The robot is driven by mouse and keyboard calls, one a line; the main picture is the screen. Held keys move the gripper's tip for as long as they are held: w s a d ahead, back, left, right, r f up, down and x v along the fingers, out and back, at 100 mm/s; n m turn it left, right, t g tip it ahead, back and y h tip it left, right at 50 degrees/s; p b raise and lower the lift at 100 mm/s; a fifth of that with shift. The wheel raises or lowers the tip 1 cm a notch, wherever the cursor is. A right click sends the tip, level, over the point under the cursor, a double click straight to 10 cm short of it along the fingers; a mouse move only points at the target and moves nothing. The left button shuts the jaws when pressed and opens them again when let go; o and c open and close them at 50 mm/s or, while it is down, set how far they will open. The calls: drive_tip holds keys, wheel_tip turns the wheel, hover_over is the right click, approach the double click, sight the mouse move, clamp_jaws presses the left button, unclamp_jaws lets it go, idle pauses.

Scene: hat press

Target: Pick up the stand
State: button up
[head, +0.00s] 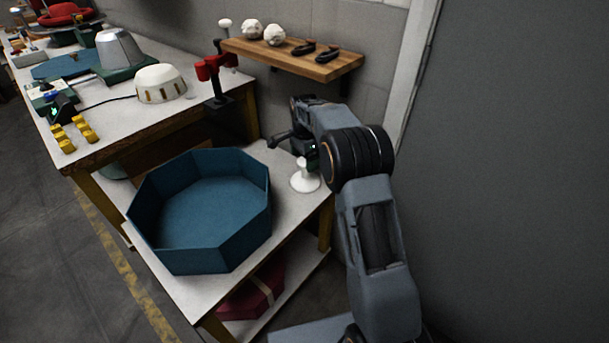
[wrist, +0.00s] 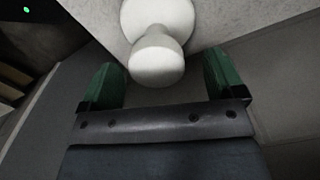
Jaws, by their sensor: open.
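A small white stand (head: 305,181) with a round foot and a rounded top stands on the light tabletop, right of the blue tray. In the wrist view the stand (wrist: 158,60) is at the top centre, its rounded top nearest the camera. My gripper (wrist: 164,76) is open, with one green finger to each side of the stand's top. Neither finger visibly touches it. In the head view my arm's wrist hangs over the stand and hides part of it, and the fingers are hard to make out.
A large blue octagonal tray (head: 140,213) stands left of the stand. A wooden shelf (head: 335,69) with white balls and dark items hangs on the wall behind. A higher workbench (head: 115,135) is at the left. A grey wall (head: 510,170) is close on the right.

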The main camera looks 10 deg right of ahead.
drive_tip(key=f, duration=0.2)
drive_tip(key=f+b, duration=0.1)
drive_tip(key=f, duration=0.1)
drive_tip(key=shift+s+d+f, duration=0.1)
drive_tip(key=shift+d+f, duration=0.1)
drive_tip(key=shift+f, duration=0.2)
drive_tip(key=shift+c, duration=0.4)
drive_tip(key=c, duration=0.9)
drive_tip(key=shift+c, duration=0.2)
